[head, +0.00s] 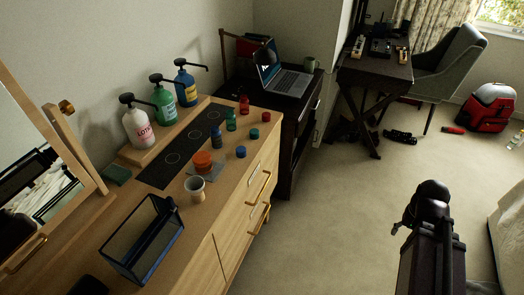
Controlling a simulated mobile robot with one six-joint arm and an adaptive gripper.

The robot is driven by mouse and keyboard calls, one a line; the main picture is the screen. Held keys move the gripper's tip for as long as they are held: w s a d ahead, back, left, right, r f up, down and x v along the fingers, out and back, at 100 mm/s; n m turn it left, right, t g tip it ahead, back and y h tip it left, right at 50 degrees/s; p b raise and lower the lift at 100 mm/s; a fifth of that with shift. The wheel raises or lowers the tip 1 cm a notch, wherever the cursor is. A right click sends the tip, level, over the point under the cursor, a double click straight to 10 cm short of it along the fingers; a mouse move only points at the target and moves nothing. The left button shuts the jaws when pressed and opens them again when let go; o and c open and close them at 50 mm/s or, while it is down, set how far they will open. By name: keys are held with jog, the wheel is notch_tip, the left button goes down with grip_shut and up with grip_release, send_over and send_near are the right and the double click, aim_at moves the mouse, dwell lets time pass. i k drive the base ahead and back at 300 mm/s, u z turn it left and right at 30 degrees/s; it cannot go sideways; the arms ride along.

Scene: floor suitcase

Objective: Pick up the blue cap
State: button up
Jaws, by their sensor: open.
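The blue cap (241,152) is a small round piece lying on the wooden dresser top near its front edge, in the head view. A dark blue bottle (216,131) stands behind it, and a teal cap (254,133) and a red cap (266,117) lie farther along the same edge. My arm rises at the lower right, over the floor and well apart from the dresser. My gripper (400,228) shows only as a small dark tip beside the arm, mostly hidden by it. It is open and away from the cap.
The dresser top (122,208) also holds pump bottles (163,105), an orange jar (203,161), a white cup (195,187) and a blue-framed open bin (145,240). A mirror stands at left. A dark laptop desk (285,115) adjoins. Carpet (330,220) is clear between dresser and arm.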

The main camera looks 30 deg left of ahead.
aim_at(241, 151)
jog(key=z, duration=0.8)
jog(key=k, duration=0.8)
jog(key=u, duration=1.1)
jog(key=i, duration=1)
